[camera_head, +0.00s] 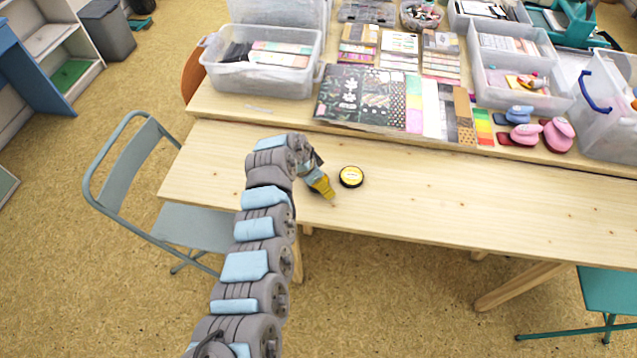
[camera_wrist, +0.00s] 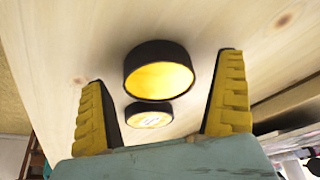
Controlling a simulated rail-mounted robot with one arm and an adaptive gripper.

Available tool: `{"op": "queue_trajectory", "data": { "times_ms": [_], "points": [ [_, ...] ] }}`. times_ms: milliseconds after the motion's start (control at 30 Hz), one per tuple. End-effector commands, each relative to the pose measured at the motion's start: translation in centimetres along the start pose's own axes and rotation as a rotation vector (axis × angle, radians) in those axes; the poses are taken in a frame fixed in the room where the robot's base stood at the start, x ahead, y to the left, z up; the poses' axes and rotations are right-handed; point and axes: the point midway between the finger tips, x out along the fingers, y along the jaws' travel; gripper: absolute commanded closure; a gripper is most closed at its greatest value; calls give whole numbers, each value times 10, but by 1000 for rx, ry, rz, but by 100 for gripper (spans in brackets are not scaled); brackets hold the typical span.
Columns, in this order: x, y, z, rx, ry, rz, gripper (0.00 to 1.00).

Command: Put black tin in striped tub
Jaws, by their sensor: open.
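In the wrist view, my gripper (camera_wrist: 165,100) is open, with a finger on each side. A larger black-sided round piece with a yellow face (camera_wrist: 160,75) shows between the fingers, and a smaller black one with a pale label (camera_wrist: 148,115) shows below it. Neither touches a finger visibly. Only one round piece is clear in the head view. I cannot make out a striped tub.
The front table (camera_head: 480,205) is clear to the right. On the raised back surface are a clear bin (camera_head: 262,80), patterned paper sheets (camera_head: 362,98), a clear divided tray (camera_head: 515,92), and blue and pink stamps (camera_head: 558,135). A grey chair (camera_head: 195,225) stands at the left.

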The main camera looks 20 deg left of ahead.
Motion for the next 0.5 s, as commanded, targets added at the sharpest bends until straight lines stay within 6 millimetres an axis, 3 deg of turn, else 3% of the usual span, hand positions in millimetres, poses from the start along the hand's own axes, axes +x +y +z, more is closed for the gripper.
{"op": "queue_trajectory", "data": {
  "times_ms": [100, 367, 500],
  "points": [
    [0, 0, 0, 0, 0, 0, 1],
    [0, 0, 0, 0, 0, 1, 75],
    [0, 0, 0, 0, 0, 1, 75]
  ]
}}
